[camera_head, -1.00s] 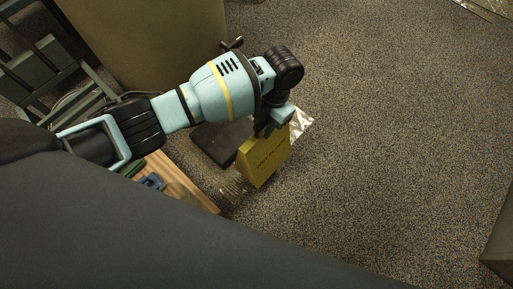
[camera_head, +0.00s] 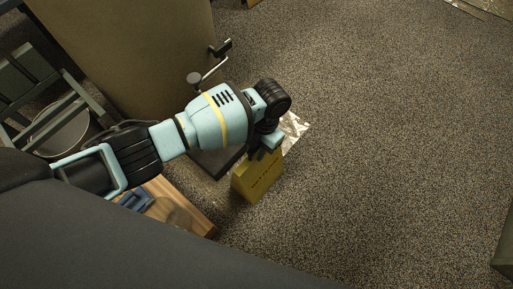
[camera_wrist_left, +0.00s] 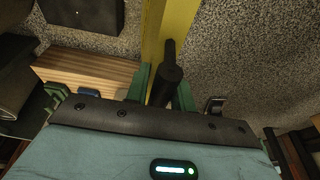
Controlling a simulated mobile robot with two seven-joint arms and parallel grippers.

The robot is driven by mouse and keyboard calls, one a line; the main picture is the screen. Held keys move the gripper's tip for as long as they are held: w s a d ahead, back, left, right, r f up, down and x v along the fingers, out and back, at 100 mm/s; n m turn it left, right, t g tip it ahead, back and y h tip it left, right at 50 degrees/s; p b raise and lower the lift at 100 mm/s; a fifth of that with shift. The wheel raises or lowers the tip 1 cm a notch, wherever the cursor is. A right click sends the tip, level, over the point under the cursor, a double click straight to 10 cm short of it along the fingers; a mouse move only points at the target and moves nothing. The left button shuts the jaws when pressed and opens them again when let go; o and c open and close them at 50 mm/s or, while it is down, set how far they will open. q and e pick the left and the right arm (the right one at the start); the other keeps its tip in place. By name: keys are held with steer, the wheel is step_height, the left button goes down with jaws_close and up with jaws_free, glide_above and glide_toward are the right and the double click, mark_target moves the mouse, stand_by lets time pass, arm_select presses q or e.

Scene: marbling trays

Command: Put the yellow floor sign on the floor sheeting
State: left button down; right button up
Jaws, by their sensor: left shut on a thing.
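The yellow floor sign (camera_head: 257,180) hangs upright below my left gripper (camera_head: 266,148), which is shut on its top. It also shows in the left wrist view as a yellow strip (camera_wrist_left: 177,25) beyond the fingers (camera_wrist_left: 163,86). A shiny, crinkled piece of clear sheeting (camera_head: 296,127) lies on the carpet just behind the gripper and is partly hidden by it. I cannot tell how far the sign's lower edge is above the floor. Another sheet-like patch (camera_head: 482,8) lies at the far top right. My right gripper is not in view.
A wooden-topped piece (camera_head: 180,204) with a blue item (camera_head: 136,200) stands left of the sign. A dark flat object (camera_head: 213,163) is behind the sign, below my arm. A large brown panel (camera_head: 130,50) stands behind my arm. The carpet (camera_head: 390,150) to the right is clear.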

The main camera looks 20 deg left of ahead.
arm_select(q)
steer(key=shift+r, duration=0.1)
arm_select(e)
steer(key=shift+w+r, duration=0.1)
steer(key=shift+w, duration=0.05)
arm_select(q)
steer(key=c, duration=1.3)
jaws_free()
steer(key=shift+o, duration=0.6)
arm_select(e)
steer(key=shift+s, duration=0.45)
arm_select(q)
steer(key=p+v, duration=0.4)
steer(key=v, duration=0.8)
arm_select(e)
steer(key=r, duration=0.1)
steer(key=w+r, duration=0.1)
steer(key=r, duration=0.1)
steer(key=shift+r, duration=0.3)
